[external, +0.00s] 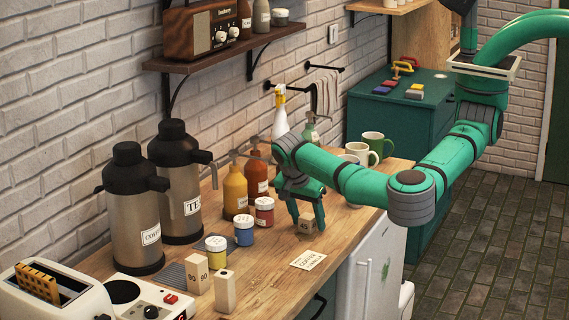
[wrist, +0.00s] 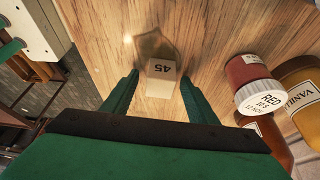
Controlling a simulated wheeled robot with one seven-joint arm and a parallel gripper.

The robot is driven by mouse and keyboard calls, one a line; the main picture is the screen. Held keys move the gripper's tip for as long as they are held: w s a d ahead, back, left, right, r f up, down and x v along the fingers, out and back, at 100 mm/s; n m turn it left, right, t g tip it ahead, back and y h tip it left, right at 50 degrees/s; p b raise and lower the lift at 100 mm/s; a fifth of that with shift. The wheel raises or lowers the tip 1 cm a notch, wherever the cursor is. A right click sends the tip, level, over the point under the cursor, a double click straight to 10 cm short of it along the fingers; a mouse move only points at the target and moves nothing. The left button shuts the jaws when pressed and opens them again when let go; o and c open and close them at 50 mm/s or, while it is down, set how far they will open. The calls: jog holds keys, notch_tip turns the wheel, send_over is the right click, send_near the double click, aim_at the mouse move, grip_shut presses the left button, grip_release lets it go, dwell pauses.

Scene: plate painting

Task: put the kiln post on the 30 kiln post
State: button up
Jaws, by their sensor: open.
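A small pale wooden kiln post marked 45 (external: 305,227) stands on the wooden counter. In the wrist view the 45 post (wrist: 160,84) shows between my fingertips, with bare wood on both sides of it. My gripper (external: 307,218) is open and points down over this post; the fingers are apart from it in the wrist view (wrist: 160,76). A taller post marked 90 (external: 197,274) and another tall pale post (external: 225,292) with a dark spot on top stand at the counter's near end. I cannot read a 30 on any post.
Red (external: 264,211), blue (external: 244,231) and yellow (external: 216,252) jars stand left of my gripper, with orange bottles (external: 235,192) behind. A label card (external: 308,260) lies near the front edge. Mugs (external: 374,144) stand to the right. Two flasks (external: 135,215) stand by the wall.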

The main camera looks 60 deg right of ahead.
jog(key=c, duration=1.3)
jog(key=shift+r, duration=0.15)
